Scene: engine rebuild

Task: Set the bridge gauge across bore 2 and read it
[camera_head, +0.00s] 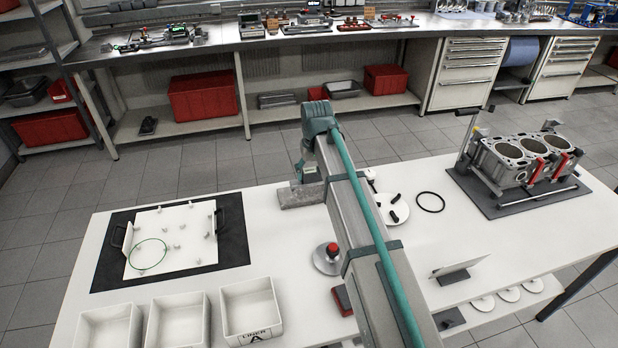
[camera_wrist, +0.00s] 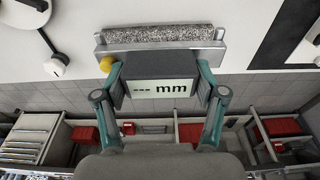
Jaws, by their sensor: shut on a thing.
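My gripper (camera_wrist: 160,78) is shut on the bridge gauge (camera_wrist: 160,90), a dark-bodied gauge whose display reads "--- mm". A yellow knob and a long metal bar sit at its far side. Next to the bar is a speckled grey block (camera_wrist: 158,35); I cannot tell whether gauge and block touch. In the head view my gripper (camera_head: 306,176) is low over this block, left of the table's middle, with the gauge partly hidden.
Between gripper and engine block lie a white disc (camera_head: 393,208) with black parts and a black ring (camera_head: 430,202). A red-topped disc (camera_head: 327,260) is beside my arm. A black mat (camera_head: 232,230) and white bins (camera_head: 252,310) are left. A small upright plate (camera_head: 460,269) stands front right.

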